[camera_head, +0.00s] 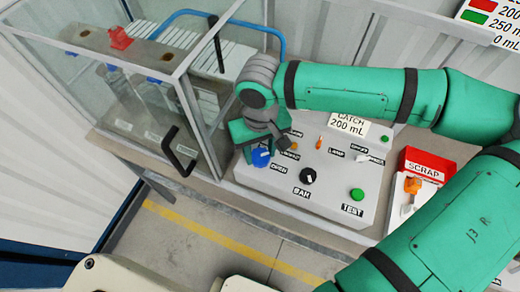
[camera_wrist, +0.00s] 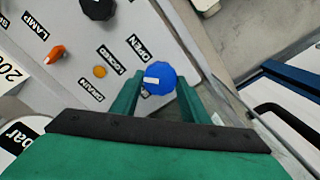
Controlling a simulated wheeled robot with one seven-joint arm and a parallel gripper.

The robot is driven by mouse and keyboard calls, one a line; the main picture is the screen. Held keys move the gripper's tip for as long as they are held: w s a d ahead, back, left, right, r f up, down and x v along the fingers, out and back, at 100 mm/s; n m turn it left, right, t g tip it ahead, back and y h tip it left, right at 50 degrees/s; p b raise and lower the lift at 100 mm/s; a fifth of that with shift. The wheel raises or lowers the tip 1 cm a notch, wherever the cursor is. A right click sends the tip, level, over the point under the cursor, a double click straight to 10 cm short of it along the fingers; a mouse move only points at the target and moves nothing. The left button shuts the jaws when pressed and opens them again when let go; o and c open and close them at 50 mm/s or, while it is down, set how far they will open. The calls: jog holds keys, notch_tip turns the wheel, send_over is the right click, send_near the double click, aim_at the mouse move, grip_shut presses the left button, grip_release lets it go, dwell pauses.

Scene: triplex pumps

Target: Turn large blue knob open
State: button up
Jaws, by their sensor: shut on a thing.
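The large blue knob (camera_head: 261,157) sits at the left end of the grey control panel (camera_head: 330,207), with the OPEN label beside it. In the wrist view the knob (camera_wrist: 159,78) shows a white mark that points to the left, towards the side with the labels. My gripper (camera_head: 255,147) is over the panel's left end. In the wrist view its two green fingers (camera_wrist: 157,88) stand on either side of the knob, shut on it. The fingers hide part of the knob's sides.
A black BAR knob (camera_head: 308,176), a green TEST button (camera_head: 357,194) and small orange controls share the panel. A glass enclosure with a black door handle (camera_head: 180,152) stands close on the left. A red SCRAP box (camera_head: 428,163) is at the right.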

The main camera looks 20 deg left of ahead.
aim_at(260, 156)
jog(key=shift+m, duration=0.3)
jog(key=m, duration=0.3)
jog(key=shift+w+m, duration=0.1)
jog(key=shift+m, duration=2.5)
jog(key=o, duration=1.1)
jog(key=shift+c, duration=0.2)
notch_tip(260, 156, up, 11)
jog(key=shift+f, duration=0.1)
